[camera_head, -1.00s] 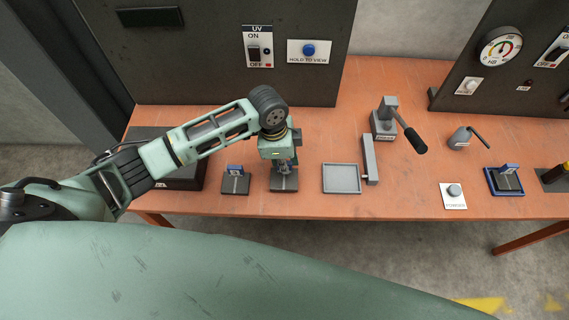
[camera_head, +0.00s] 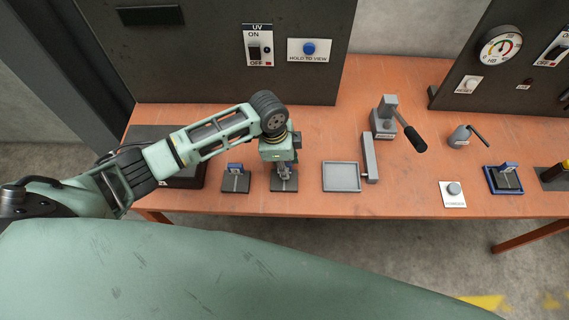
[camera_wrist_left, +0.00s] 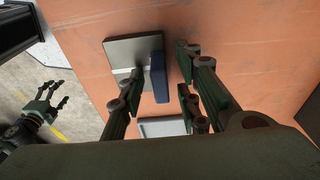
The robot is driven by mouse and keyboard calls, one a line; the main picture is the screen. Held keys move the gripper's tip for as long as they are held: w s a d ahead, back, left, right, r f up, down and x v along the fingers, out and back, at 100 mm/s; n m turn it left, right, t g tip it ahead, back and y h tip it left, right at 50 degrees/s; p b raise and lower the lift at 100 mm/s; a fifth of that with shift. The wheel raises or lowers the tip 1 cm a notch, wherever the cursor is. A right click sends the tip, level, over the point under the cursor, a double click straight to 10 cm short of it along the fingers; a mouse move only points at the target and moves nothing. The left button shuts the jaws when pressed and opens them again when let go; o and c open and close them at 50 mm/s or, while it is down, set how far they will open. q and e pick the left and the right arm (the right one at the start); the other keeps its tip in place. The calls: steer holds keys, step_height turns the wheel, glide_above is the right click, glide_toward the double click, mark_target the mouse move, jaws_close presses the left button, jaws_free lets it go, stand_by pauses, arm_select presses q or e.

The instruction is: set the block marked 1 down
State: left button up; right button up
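My left gripper (camera_head: 285,174) points down over a dark square plate (camera_head: 291,187) on the bench. In the left wrist view a dark blue block (camera_wrist_left: 160,78) stands at the edge of a grey plate (camera_wrist_left: 122,50), between the spread fingers (camera_wrist_left: 158,88), with gaps beside it. The number on it cannot be read, and in the head view the gripper hides it. Another blue-topped block (camera_head: 236,168) stands on the plate to the left. My right gripper (camera_wrist_left: 52,101) shows in the left wrist view, fingers apart and empty.
A shallow grey tray (camera_head: 341,177) and a lever device (camera_head: 384,122) stand to the right. A block on a blue-edged plate (camera_head: 505,180) and a button plate (camera_head: 453,194) are farther right. A dark cabinet (camera_head: 215,65) with UV switch stands behind.

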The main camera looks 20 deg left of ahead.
arm_select(q)
step_height(320, 180, up, 12)
steer(key=a, duration=0.1)
steer(key=shift+s+a+b, duration=0.25)
steer(key=shift+a+b, duration=0.15)
steer(key=shift+b, duration=0.05)
stand_by(0.4)
